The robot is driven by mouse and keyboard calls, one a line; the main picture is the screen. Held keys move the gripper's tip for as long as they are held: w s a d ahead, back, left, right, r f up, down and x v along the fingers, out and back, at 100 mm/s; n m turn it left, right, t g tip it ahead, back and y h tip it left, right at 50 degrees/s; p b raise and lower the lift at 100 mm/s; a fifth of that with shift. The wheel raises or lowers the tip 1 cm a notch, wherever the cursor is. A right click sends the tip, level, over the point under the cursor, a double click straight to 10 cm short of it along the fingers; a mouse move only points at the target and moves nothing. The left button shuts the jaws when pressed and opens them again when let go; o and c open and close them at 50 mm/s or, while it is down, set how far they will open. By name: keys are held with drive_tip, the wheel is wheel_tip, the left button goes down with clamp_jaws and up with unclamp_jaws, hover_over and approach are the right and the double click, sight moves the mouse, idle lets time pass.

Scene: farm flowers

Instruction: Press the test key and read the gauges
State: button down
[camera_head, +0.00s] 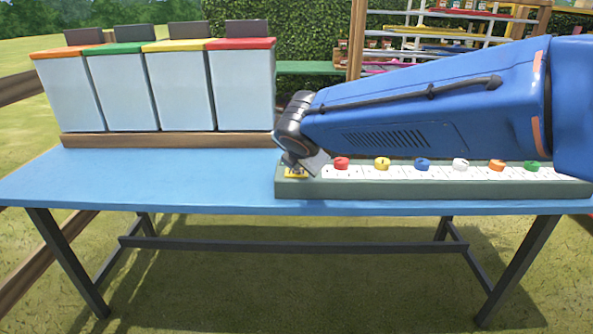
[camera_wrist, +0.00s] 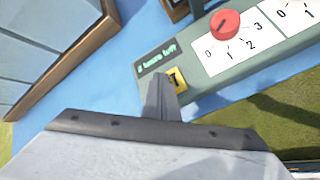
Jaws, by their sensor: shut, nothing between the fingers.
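A long grey-green panel (camera_head: 400,190) lies along the front right of the blue table. At its left end is a yellow test key (camera_head: 296,173), which also shows in the wrist view (camera_wrist: 177,78). My gripper (camera_head: 314,165) is shut and empty, its tips right at the key and partly covering it. I cannot tell whether the tips touch it. To the right of the key are white dials with coloured knobs: red (camera_head: 341,163), yellow (camera_head: 382,164), blue (camera_head: 422,165), white (camera_head: 460,165), orange (camera_head: 497,165) and green (camera_head: 531,167). A small dark display (camera_wrist: 157,58) with green text, too small to read surely, sits beside the key.
Several white bins with orange, green, yellow and red (camera_head: 241,43) lids stand in a wooden-edged tray (camera_head: 150,140) at the back left. The blue table (camera_head: 130,180) is clear in front of them. Shelves (camera_head: 430,30) stand behind at the right.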

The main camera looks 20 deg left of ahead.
sight(297, 174)
drive_tip(key=shift+r, duration=0.9)
drive_tip(key=shift+r, duration=0.1)
wheel_tip(297, 174, up, 5)
drive_tip(key=shift+f, duration=0.1)
idle(0.5)
idle(0.4)
